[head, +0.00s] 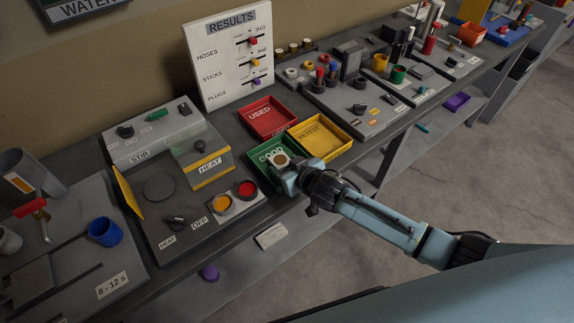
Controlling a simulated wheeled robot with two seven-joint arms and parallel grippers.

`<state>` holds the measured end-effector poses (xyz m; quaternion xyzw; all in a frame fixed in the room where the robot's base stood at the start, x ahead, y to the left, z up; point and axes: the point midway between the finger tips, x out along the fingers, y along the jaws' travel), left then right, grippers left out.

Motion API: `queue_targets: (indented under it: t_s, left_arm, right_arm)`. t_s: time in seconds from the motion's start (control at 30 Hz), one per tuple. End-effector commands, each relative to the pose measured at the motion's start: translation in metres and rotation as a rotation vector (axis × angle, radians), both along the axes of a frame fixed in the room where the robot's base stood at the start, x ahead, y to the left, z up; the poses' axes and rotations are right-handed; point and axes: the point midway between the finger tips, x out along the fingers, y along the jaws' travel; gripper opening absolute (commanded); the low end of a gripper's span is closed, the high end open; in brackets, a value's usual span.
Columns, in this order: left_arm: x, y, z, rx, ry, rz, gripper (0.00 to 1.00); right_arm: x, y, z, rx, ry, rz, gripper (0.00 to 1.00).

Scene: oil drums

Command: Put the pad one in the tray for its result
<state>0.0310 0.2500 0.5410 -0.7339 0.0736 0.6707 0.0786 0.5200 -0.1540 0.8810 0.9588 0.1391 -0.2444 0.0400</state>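The green tray (262,149), labelled GOOD, is at the front of the bench. The red tray (286,122), labelled USED, is behind it, and the yellow tray (331,148), labelled RETEST, is to its right. My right gripper (284,162) is over the green tray's front right part. A small round brown piece with a pale rim (282,159) shows at its tip; I cannot tell whether the fingers grip it or it lies below them. The RESULTS board (226,62) stands behind the trays, with red, yellow and purple sliders. My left gripper is not in view.
Left of the trays are a HEAT box (208,167), a STIR unit (150,138), yellow and red buttons and a blue cup (104,231). Several small jars and cups crowd the bench to the right.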

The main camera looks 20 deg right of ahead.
Motion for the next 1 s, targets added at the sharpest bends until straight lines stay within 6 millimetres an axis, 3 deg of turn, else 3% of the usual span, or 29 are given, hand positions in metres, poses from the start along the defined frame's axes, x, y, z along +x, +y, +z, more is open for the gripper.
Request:
queue_targets:
  t_s: [0.1,0.47,1.0]
  left_arm:
    - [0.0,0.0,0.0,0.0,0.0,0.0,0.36]
    - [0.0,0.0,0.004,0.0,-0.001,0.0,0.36]
    - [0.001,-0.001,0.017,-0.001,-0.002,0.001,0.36]
  right_arm:
    - [0.0,0.0,0.0,0.0,0.0,0.0,0.69]
    - [-0.002,-0.001,0.006,-0.001,0.001,-0.001,0.69]
    - [-0.08,-0.024,0.05,-0.002,0.001,0.0,0.69]
